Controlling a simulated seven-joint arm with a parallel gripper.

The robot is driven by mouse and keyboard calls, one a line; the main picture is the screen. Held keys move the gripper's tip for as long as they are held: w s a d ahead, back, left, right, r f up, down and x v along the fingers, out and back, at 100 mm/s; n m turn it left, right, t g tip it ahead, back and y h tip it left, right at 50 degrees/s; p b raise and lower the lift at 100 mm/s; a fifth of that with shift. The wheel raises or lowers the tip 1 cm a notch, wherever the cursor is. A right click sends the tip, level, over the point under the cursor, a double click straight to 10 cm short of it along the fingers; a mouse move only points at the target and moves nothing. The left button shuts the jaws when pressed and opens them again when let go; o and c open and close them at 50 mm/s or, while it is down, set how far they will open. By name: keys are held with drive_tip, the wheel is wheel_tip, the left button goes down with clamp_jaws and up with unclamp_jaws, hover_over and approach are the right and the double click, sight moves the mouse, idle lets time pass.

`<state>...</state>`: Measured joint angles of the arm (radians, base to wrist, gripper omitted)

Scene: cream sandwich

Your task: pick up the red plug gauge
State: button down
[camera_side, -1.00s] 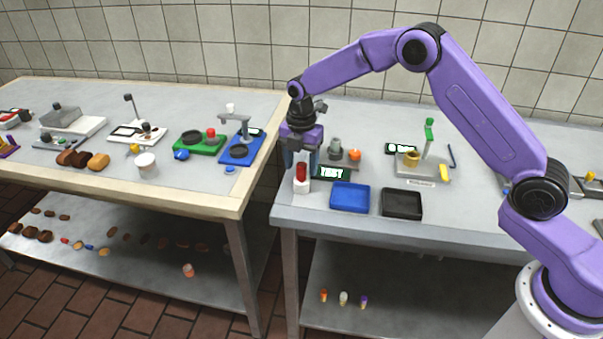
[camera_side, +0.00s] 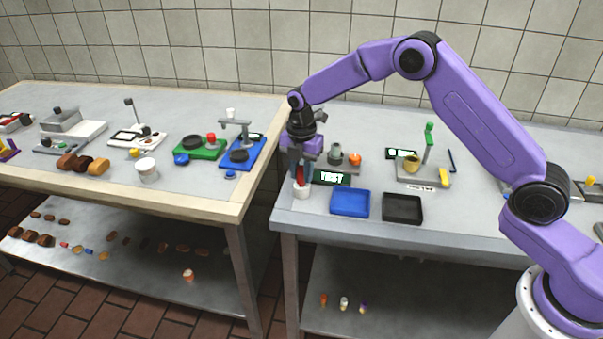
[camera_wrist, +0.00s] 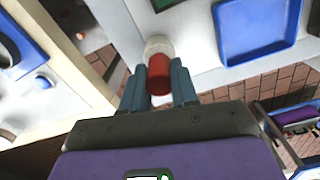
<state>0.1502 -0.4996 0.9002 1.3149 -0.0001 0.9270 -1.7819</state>
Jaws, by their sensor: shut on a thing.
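The red plug gauge (camera_wrist: 159,76) is between the two fingers of my gripper (camera_wrist: 160,88) in the wrist view, and the fingers are shut on it. In the side view my gripper (camera_side: 300,172) points down at the front left corner of the right table, with a narrow strip of the red gauge (camera_side: 299,175) showing between the fingers. The white cup-like holder (camera_side: 302,191) is directly below the gauge. It also shows in the wrist view (camera_wrist: 158,45) around the gauge's far end. I cannot tell whether the gauge is still seated in it.
A blue tray (camera_side: 350,201) and a black tray (camera_side: 402,208) lie to the right. A dark display reading "TEST" (camera_side: 331,178) stands close beside my gripper. A grey fixture with an orange knob (camera_side: 355,159) is behind. The gap between the tables is just left.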

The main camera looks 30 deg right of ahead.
drive_tip(key=shift+r, duration=0.4)
wheel_tip(320, 180, up, 2)
drive_tip(key=shift+r, duration=0.1)
drive_tip(key=s+d+r, duration=0.3)
drive_tip(key=s+r, duration=0.7)
drive_tip(key=s, duration=0.3)
drive_tip(key=w+d+m, duration=0.3)
drive_tip(key=w+d, duration=0.3)
drive_tip(key=w, duration=0.3)
drive_tip(key=w+d+m, duration=0.3)
drive_tip(key=w+d, duration=0.3)
drive_tip(key=w, duration=0.3)
drive_tip(key=shift+w+d, duration=0.3)
drive_tip(key=shift+w, duration=0.1)
drive_tip(key=shift+r, duration=0.15)
